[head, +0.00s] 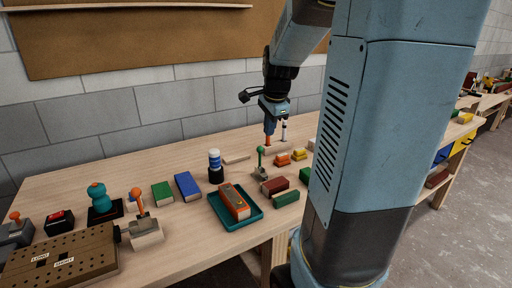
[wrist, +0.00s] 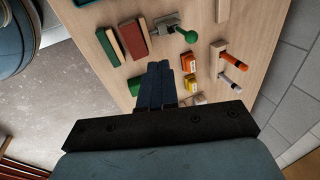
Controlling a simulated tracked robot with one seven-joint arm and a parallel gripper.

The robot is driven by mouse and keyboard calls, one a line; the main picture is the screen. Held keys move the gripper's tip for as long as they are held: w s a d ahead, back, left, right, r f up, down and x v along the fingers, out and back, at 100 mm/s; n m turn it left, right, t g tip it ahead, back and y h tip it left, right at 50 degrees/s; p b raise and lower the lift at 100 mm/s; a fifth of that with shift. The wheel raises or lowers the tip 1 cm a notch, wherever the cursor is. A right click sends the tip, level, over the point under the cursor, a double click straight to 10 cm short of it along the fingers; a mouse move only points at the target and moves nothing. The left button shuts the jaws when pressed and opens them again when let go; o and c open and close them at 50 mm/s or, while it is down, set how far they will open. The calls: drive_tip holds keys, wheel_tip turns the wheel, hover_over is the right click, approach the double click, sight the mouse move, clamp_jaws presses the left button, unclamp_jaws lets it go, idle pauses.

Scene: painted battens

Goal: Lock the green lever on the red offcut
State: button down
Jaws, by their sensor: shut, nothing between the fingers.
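The green lever (head: 261,155) stands up from a small grey toggle clamp (head: 261,173), with a round green knob at its top. The lever also shows in the wrist view (wrist: 186,35). The red offcut (head: 275,186) lies directly beside the clamp; in the wrist view the offcut (wrist: 132,39) is at the clamp's left end. I cannot tell whether they touch. My gripper (head: 274,112) is shut and empty, above the table behind the lever in the head view. Its fingers (wrist: 160,68) show together in the wrist view, apart from the lever.
A green block (head: 286,198) lies in front of the red offcut. Orange (wrist: 188,60) and yellow (wrist: 190,83) blocks lie near the lever, with a wooden holder (wrist: 217,55) bearing orange and white sticks. A teal tray (head: 222,210) stands to the left, with an orange-topped clamp (head: 147,232) farther left.

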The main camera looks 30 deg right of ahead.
drive_tip(key=shift+w+d+f+m, duration=0.3)
drive_tip(key=shift+w+d+m, duration=0.05)
drive_tip(key=shift+d+m, duration=0.15)
approach(260, 159)
wheel_tip(260, 159, down, 3)
drive_tip(key=s, duration=0.1)
drive_tip(key=shift+w, duration=0.65)
drive_tip(key=shift+r, duration=0.1)
